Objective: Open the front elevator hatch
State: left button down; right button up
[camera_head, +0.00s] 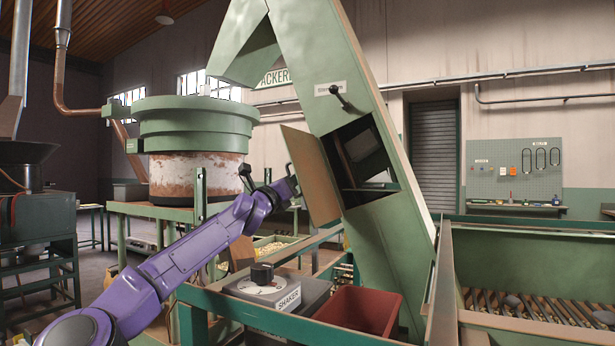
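The elevator (376,226) is a tall, tilted green housing. Its front hatch (316,176) is a flat panel swung out to the left of a dark opening (362,160), with the inside face showing. My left arm, purple, reaches up from the lower left. My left gripper (288,184) is at the hatch's outer left edge, beside a small dark handle (289,169). Its fingers are too small and partly hidden, so I cannot tell if they grip the handle. My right gripper is not in view.
Below the hatch are a grey shaker box (277,291) with a black knob and a dark red bin (360,310). A green rail (250,318) crosses in front. A large green hopper (193,124) stands behind my arm. A roller bed (530,308) lies at right.

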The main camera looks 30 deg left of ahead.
pick_arm(q)
jog(key=shift+a+f+h, duration=0.15)
jog(key=shift+a+h, duration=0.15)
jog(key=shift+h, duration=0.1)
jog(key=c, duration=1.5)
grip_release()
jog(key=shift+b+v, duration=2.5)
jog(key=shift+v, duration=2.7)
jog(key=shift+a, duration=0.1)
